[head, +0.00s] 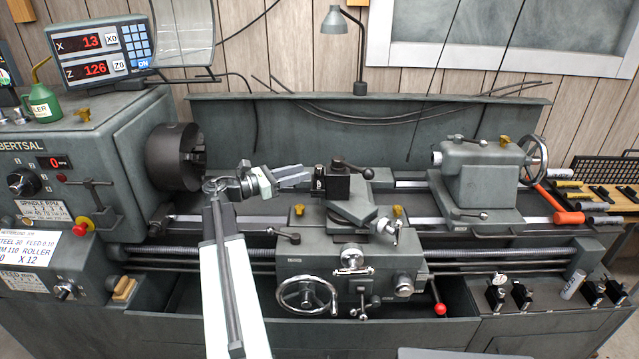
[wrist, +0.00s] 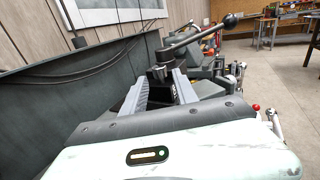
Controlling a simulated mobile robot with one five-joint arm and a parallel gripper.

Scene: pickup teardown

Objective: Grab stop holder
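My gripper (head: 304,176) reaches in from the left toward the tool post of the lathe, level with it. In the wrist view, its two grey fingers (wrist: 161,80) stand apart, with a small dark block (wrist: 158,76) between or just beyond their tips. This block appears to be the stop holder; in the head view it shows as a dark upright piece (head: 320,179) on the left side of the black tool post (head: 336,186). I see no clear contact with it, and its lower part is hidden.
A long black-knobbed lever (wrist: 208,30) rises over the tool post. The round chuck (head: 172,158) is left of my gripper, and the tailstock (head: 482,180) stands to the right. A lamp (head: 345,40) and a back guard (head: 290,135) are behind.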

